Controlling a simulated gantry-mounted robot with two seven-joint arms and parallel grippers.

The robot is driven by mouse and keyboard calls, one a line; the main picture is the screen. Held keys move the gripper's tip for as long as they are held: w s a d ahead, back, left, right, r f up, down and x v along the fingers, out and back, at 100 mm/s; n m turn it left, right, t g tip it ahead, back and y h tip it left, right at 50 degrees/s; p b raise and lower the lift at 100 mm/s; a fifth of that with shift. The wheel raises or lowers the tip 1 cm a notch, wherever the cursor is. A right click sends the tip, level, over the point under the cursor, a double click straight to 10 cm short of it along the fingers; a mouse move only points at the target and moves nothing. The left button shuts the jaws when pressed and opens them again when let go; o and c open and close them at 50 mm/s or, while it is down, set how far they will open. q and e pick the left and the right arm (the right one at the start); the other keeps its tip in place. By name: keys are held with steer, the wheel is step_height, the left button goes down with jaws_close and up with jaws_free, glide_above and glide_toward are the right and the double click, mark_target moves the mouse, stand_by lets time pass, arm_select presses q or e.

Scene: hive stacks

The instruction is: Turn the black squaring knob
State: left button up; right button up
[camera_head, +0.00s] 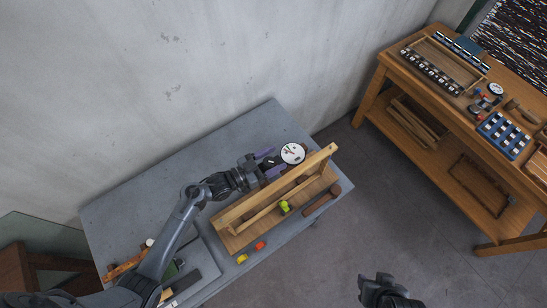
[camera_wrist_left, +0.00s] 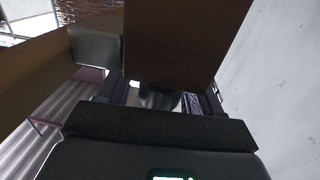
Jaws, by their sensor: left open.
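I cannot pick out the black squaring knob for certain in the head view. In the left wrist view, a dark rounded piece (camera_wrist_left: 158,97) shows between the open fingers, under a brown wooden block (camera_wrist_left: 185,40); it may be the knob, and I cannot tell whether the fingers touch it. My right gripper (camera_head: 385,290) is at the bottom edge, away from the table, and its jaws are unclear.
The frame stands on a grey table (camera_head: 140,200) against a concrete wall. A green piece (camera_head: 285,207) is on the frame; a red piece (camera_head: 260,245) and a yellow piece (camera_head: 242,258) lie in front. A wooden workbench (camera_head: 375,80) with trays and tools stands right, across open floor.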

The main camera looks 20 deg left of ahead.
arm_select(q)
steer(key=shift+w+d, duration=0.1)
steer(key=c, duration=1)
steer(key=shift+o, duration=0.2)
steer(key=shift+f+m+g+h+b, duration=0.2)
steer(key=shift+m+g+h+b, duration=0.65)
steer(key=shift+b, duration=0.2)
steer(key=m+g+h+b, duration=0.1)
steer(key=g+b, duration=0.1)
steer(key=b, duration=0.1)
steer(key=m+g+h+b, duration=0.1)
steer(key=m+g+b, duration=0.1)
steer(key=g+b, duration=0.1)
steer(key=m+g+h+b, duration=0.2)
steer(key=b, duration=0.1)
steer(key=shift+s+d+g, duration=0.25)
steer(key=shift+s, duration=0.15)
steer(key=shift+s+r+m+g+h+b, duration=0.15)
steer(key=shift+r+m+g+h+b, duration=0.1)
steer(key=shift+m+g+b, duration=0.55)
steer(key=shift+d, duration=0.1)
steer(key=o, duration=1)
steer(key=shift+c, duration=0.2)
